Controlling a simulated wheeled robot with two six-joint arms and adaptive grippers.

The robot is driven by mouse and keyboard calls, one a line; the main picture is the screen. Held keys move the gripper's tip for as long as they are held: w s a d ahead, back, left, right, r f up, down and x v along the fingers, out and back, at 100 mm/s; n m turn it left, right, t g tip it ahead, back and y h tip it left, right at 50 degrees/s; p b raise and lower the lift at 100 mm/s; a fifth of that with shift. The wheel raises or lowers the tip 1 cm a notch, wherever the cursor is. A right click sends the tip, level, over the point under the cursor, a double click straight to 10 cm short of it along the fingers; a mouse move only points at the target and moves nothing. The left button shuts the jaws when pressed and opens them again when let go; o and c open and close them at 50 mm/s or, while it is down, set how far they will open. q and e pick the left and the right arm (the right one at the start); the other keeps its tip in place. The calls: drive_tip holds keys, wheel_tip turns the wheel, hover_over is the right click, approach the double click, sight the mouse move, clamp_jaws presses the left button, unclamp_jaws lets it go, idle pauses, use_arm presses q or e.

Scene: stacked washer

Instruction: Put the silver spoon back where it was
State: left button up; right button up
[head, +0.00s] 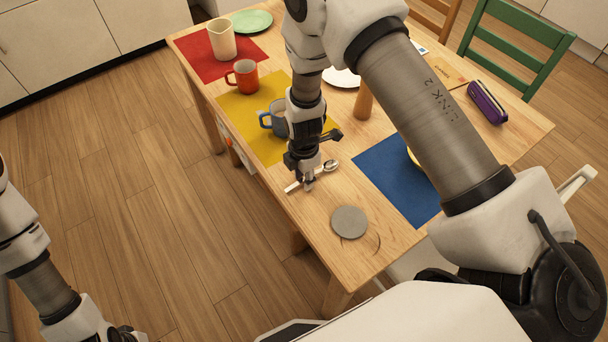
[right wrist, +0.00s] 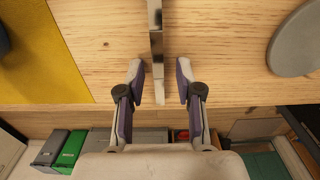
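The silver spoon (head: 330,166) lies on the wooden table (head: 385,240) near its front edge, between the yellow mat and a grey round coaster. My right gripper (head: 308,184) points down over the spoon's handle and hides part of it in the head view. In the right wrist view the spoon's handle (right wrist: 157,48) runs between the two fingertips of my right gripper (right wrist: 159,76), with a gap on both sides. That gripper is open and empty. My left arm shows at the lower left of the head view, but its gripper is outside the picture.
A yellow mat (head: 250,130) with a blue mug (head: 273,119) lies left of my right gripper. The grey coaster (head: 349,222) and a blue mat (head: 395,182) lie to the right. A red mug (head: 244,76) and a purple case (head: 487,103) stand farther off.

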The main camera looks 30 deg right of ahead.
drive_tip(key=shift+w, duration=0.1)
drive_tip(key=shift+r, duration=0.45)
wheel_tip(320, 180, up, 11)
drive_tip(key=b, duration=0.1)
drive_tip(key=shift+r+b, duration=0.15)
drive_tip(key=shift+b, duration=0.15)
